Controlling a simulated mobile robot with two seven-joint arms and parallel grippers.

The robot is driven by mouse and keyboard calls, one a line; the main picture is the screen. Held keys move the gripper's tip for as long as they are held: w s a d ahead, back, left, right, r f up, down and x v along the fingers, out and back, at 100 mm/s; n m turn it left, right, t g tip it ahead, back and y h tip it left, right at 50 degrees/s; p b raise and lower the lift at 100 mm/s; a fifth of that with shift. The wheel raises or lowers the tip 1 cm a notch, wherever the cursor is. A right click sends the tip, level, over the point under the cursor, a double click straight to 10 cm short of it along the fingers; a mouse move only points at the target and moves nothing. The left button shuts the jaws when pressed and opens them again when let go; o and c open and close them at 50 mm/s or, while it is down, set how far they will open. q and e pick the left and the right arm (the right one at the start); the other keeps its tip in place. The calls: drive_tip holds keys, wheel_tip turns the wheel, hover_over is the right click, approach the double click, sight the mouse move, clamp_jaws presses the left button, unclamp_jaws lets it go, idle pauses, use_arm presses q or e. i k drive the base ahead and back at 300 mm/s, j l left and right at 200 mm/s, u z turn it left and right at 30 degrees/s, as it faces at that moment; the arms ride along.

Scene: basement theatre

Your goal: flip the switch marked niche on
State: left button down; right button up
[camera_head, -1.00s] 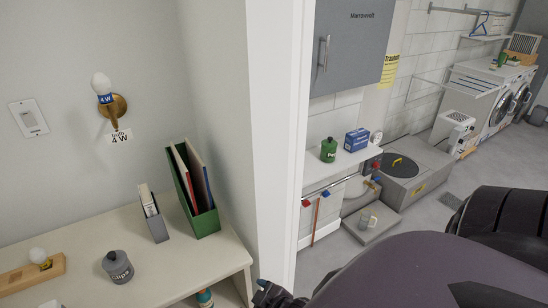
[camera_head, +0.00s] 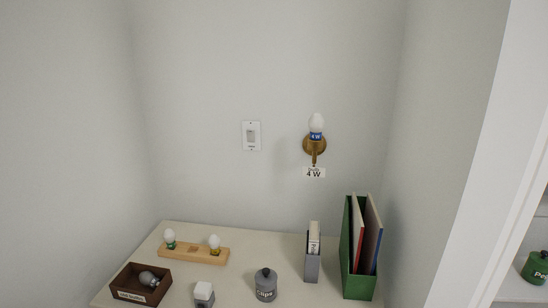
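A white wall switch plate (camera_head: 251,136) is on the back wall of the niche, left of a brass wall lamp (camera_head: 315,145) with a white bulb. I cannot tell whether the rocker is on or off. Neither of my grippers shows in the current view.
Below is a cream counter (camera_head: 240,285) with a wooden bulb holder (camera_head: 193,254), a dark brown box (camera_head: 141,284), a small white-topped block (camera_head: 204,294), a grey lidded jar (camera_head: 266,285), a grey file holder (camera_head: 312,262) and a green file box (camera_head: 357,260). A white wall edge (camera_head: 475,150) stands at right.

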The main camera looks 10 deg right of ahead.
sight(251, 132)
drive_tip(key=u, duration=1.55)
drive_tip(key=l, duration=1.1)
drive_tip(key=i, duration=0.05)
